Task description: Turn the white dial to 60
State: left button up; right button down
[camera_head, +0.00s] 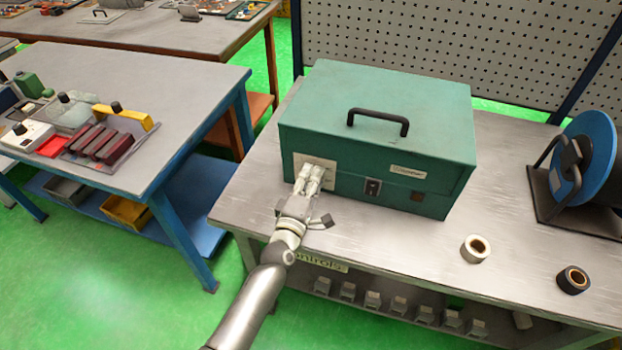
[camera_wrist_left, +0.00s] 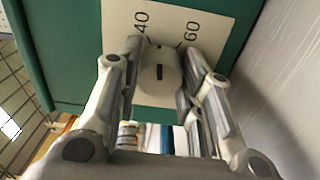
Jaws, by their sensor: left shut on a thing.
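The white dial (camera_wrist_left: 159,76) sits on a pale scale plate (camera_wrist_left: 190,20) on the front of the green box (camera_head: 440,165). The plate shows the numbers 40 and 60, upper left and upper right of the dial in the left wrist view. A short dark mark on the dial's face points up between the two numbers. My left gripper (camera_head: 314,172) is shut on the dial, one finger on each side in the left wrist view. In the head view, the gripper hides the dial and part of the plate (camera_head: 326,174). My right gripper is not in view.
The box has a black top handle (camera_head: 378,121) and a black switch (camera_head: 373,187) right of the plate. A white tape roll (camera_head: 475,248), a dark roll (camera_head: 573,279) and a blue reel (camera_head: 583,158) stand on the grey bench (camera_head: 400,240) to the right.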

pick_arm(q)
jog(key=m, duration=0.4)
jog(key=shift+m+p, duration=0.3)
jog(key=shift+f+m, duration=0.1)
jog(key=shift+m, duration=1.5)
jog(key=o, duration=1)
jog(key=v, duration=1.2)
